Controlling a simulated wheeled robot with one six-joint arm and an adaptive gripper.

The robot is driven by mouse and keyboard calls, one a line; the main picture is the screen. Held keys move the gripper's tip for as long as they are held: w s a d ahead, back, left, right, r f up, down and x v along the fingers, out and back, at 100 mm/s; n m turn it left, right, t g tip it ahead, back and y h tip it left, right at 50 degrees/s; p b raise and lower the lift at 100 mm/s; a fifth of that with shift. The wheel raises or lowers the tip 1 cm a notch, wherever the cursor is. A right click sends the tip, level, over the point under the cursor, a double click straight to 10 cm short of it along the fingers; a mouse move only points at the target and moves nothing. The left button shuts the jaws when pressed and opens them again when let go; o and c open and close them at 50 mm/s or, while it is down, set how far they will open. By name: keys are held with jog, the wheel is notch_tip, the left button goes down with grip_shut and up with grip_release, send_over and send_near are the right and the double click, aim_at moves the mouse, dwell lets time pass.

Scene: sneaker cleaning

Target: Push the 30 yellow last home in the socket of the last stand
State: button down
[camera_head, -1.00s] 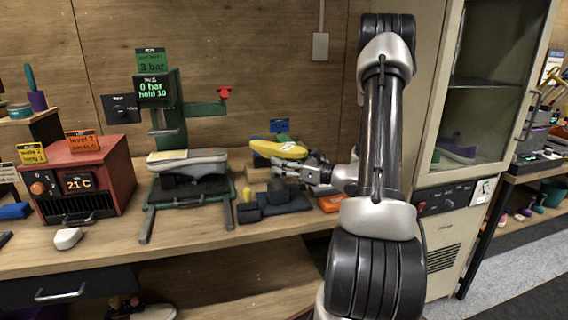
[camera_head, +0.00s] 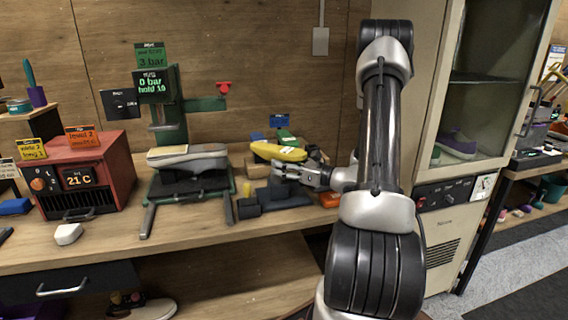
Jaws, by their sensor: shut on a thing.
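The yellow last (camera_head: 276,151) lies lengthwise, sole side not visible, above the bench at the centre of the view. My gripper (camera_head: 282,168) comes in from the right, just under and in front of the last, and is shut on it. The finger contact is small and partly hidden. Dark blue stepped blocks (camera_head: 284,195), perhaps part of the last stand, sit below the gripper. The socket is not visible, so I cannot tell how far the last is seated.
A press (camera_head: 170,115) with a grey shoe-shaped piece (camera_head: 187,156) stands left of the last. A red oven box (camera_head: 95,170) is farther left. An orange item (camera_head: 329,201) lies right of the blue blocks. A tall cabinet (camera_head: 424,100) stands at right.

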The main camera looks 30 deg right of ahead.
jog(key=shift+f, duration=1.1)
jog(key=c, duration=0.5)
grip_release()
jog(key=shift+c, duration=0.2)
jog(key=v, duration=1.2)
jog(key=shift+f, duration=0.1)
